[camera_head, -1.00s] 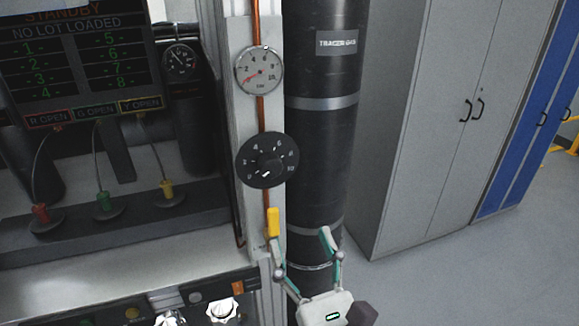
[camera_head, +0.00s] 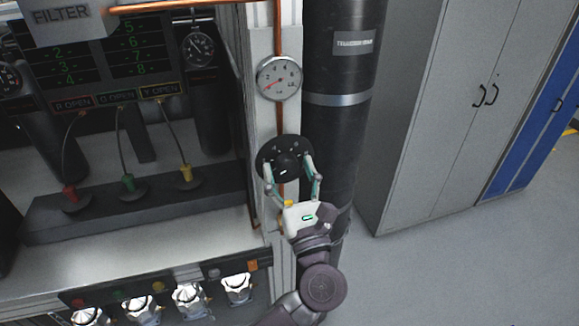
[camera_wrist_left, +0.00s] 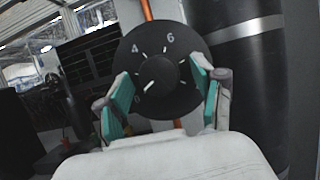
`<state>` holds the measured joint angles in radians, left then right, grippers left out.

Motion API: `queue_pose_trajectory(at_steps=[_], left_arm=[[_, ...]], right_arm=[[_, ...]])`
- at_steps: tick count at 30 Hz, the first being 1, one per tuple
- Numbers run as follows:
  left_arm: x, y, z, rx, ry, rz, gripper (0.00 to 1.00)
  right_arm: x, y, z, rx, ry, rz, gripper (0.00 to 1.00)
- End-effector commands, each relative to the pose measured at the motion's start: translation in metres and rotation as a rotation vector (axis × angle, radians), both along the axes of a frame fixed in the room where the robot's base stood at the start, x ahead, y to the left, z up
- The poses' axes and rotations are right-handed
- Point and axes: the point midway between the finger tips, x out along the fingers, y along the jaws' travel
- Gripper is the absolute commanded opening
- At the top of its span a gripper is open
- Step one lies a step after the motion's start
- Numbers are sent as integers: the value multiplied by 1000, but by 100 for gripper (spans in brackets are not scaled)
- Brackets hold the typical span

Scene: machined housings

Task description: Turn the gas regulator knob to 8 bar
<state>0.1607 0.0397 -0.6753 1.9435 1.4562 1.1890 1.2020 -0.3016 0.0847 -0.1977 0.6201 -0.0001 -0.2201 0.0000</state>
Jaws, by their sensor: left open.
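The regulator knob (camera_head: 284,153) is a black dial with white numbers on a pale upright panel, with a copper pipe running behind it. It also fills the middle of the left wrist view (camera_wrist_left: 160,66), where 4 and 6 are readable near its top. A round white gauge (camera_head: 278,78) with a red needle sits above it; the needle points to the low, lower-left part of the scale. My left gripper (camera_head: 290,172) is open, with its teal-padded fingers on either side of the knob's lower part. Whether the pads touch it I cannot tell. My right gripper does not show.
A black gas cylinder (camera_head: 333,120) stands close to the right of the knob. A grey cabinet (camera_head: 430,110) is further right, with open floor before it. At left is a bench with a display, colored plugs (camera_head: 127,183) and silver knobs (camera_head: 189,297) below.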

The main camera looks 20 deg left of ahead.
Motion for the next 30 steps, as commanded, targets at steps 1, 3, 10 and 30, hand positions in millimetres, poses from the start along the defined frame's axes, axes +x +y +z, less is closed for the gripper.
queue_pose_trajectory(at_steps=[1,3,10,30], left_arm=[[0,0,0,0,0,0,68],[0,0,0,1,1,0,68],[0,0,0,1,1,0,33],[-1,2,-2,126,89,1,8]], right_arm=[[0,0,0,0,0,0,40],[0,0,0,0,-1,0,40],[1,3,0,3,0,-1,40],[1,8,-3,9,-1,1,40]])
